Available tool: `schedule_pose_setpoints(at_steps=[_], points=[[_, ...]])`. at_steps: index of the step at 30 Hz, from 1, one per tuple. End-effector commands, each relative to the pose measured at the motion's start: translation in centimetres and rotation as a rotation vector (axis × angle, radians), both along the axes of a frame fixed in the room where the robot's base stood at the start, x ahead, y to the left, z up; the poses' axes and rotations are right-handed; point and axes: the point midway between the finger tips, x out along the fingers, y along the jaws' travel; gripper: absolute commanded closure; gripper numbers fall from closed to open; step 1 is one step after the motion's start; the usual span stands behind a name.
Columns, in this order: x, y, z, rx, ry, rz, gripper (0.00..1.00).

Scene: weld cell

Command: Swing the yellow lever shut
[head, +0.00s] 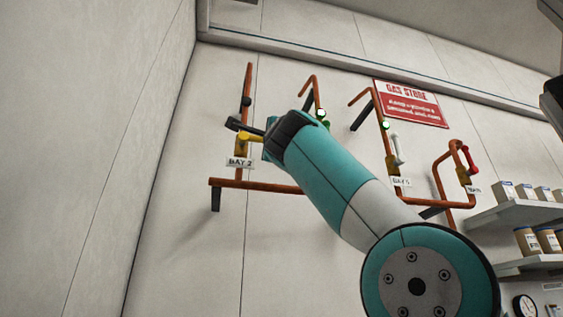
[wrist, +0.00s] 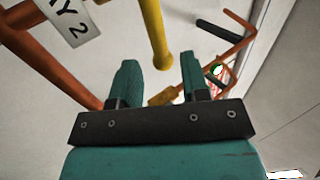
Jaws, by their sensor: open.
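The yellow lever (head: 251,138) sticks out to the right from a valve on the left copper pipe, just above the BAY 2 label (head: 239,162). My gripper (head: 266,140) is at the lever's free end in the head view, its fingers partly hidden by my own wrist. In the wrist view, the yellow lever (wrist: 154,35) comes down from the top edge, and its rounded end lies between the two teal fingertips of my gripper (wrist: 159,68). The jaws are apart, with a gap visible on both sides of the lever. I cannot tell whether either finger touches it.
Copper pipes (head: 245,215) run up and across the wall around the lever. Shelves with boxes (head: 520,215) stand far right.

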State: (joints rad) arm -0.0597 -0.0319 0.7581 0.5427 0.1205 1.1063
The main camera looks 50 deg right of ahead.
Motion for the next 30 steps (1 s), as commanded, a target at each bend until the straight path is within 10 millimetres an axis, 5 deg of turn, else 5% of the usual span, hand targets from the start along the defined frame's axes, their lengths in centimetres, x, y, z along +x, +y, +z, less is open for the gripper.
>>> schedule_pose_setpoints(at_steps=[1, 11, 30], points=[[-1.0, 0.8, -1.6, 0.002, -0.003, 0.010, 0.58], [-5.0, 3.5, -4.5, 0.003, -0.001, 0.009, 0.58], [-8.7, 6.0, -7.2, 0.002, -0.002, 0.003, 0.58]])
